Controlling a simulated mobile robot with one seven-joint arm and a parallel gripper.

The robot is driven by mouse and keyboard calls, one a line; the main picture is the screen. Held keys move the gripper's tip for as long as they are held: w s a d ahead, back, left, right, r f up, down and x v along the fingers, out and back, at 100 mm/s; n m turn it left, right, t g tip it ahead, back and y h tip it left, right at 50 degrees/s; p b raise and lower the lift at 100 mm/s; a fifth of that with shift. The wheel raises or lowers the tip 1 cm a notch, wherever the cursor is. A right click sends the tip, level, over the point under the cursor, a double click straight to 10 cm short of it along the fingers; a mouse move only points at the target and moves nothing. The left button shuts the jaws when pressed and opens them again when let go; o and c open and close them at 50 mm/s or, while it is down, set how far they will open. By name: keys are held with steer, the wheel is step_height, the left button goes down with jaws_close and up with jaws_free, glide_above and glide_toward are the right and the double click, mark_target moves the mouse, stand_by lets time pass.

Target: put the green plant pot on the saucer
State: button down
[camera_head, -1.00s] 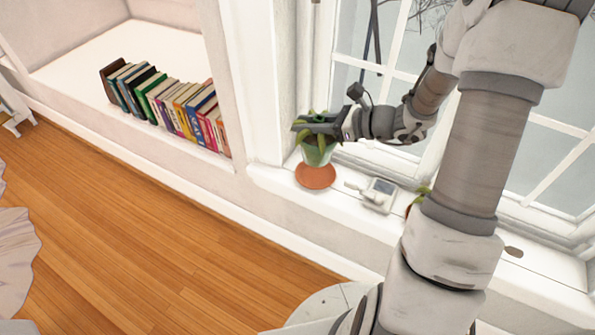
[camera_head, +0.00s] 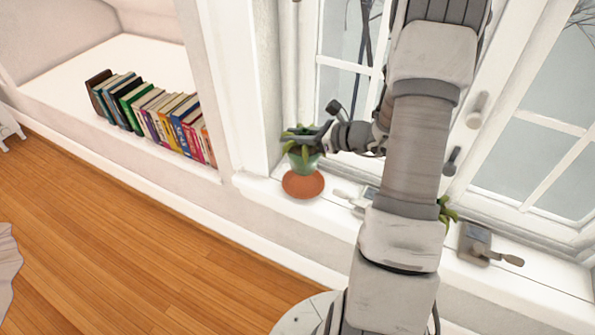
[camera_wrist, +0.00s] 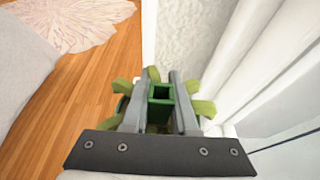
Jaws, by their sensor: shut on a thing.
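The green plant pot (camera_head: 303,164), with a leafy plant in it, is at the window sill in the head view. It appears upright, at the back part of the terracotta saucer (camera_head: 303,187); I cannot tell whether its base touches the saucer. My gripper (camera_head: 306,141) reaches in from the right and is shut on the plant pot at its top. In the wrist view the gripper's fingers (camera_wrist: 160,92) close on a green square piece, with leaves (camera_wrist: 204,107) spreading on both sides. The pot's lower part is hidden there.
A white sill (camera_head: 275,200) runs along the window. Window latch hardware (camera_head: 482,245) and another plant (camera_head: 446,214), partly hidden by my arm, are to the right. A row of books (camera_head: 150,115) stands in the alcove at left. Wooden floor (camera_head: 130,230) lies in front.

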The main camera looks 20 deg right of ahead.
steer(key=shift+f+b, duration=1.1)
steer(key=shift+f, duration=2.5)
steer(key=shift+f, duration=0.1)
steer(key=shift+f, duration=0.15)
steer(key=c, duration=0.7)
jaws_free()
steer(key=shift+s+d+r, duration=0.1)
steer(key=shift+r, duration=0.25)
steer(key=p+v, duration=0.3)
steer(key=v, duration=0.8)
steer(key=shift+s+d, duration=0.15)
steer(key=shift+s, duration=0.15)
